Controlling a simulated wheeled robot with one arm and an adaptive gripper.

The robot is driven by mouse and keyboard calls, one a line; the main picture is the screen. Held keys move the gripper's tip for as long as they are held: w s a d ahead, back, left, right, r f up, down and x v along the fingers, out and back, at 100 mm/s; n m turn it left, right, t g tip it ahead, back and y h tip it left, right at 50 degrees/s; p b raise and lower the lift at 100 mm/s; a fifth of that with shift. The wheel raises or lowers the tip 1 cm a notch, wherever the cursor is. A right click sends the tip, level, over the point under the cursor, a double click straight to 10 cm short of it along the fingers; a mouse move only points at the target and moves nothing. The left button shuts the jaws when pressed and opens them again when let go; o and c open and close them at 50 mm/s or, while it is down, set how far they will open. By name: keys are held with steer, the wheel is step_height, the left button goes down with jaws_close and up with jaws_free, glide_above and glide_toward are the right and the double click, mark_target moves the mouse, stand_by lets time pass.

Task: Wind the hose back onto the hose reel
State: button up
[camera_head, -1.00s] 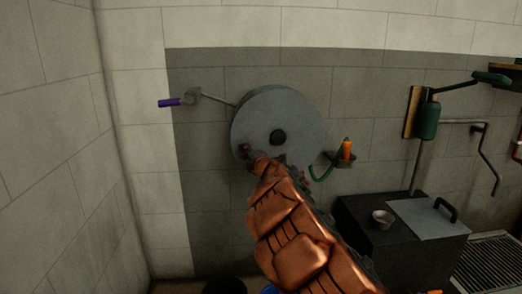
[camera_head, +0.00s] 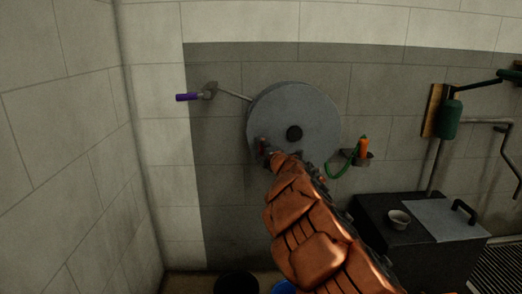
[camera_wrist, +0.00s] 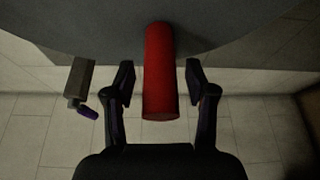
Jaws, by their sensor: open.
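The hose reel is a large grey disc (camera_head: 310,110) with a dark hub, mounted on the wall. A red crank handle (camera_wrist: 159,75) sticks out from its face; in the head view it shows small at the disc's lower left (camera_head: 262,145). My gripper (camera_wrist: 158,80) is open, one finger on each side of the red handle, with visible gaps. In the head view my copper-coloured arm hides part of the gripper and the disc's lower edge. A short green hose (camera_head: 338,170) hangs at the disc's right, by an orange nozzle (camera_head: 364,147) in a wall holder (camera_head: 358,158).
A purple-handled lever (camera_head: 188,97) projects from a wall bracket left of the reel. A dark box (camera_head: 400,235) with a small cup (camera_head: 398,219) stands at lower right. A green cylinder on a wooden board (camera_head: 449,120) is farther right. A dark bucket (camera_head: 236,284) is below.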

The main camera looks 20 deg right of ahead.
steer(key=shift+s, duration=0.1)
steer(key=s+d, duration=0.1)
steer(key=s, duration=1)
steer(key=shift+s+r, duration=0.2)
steer(key=shift+s, duration=0.2)
stand_by(0.3)
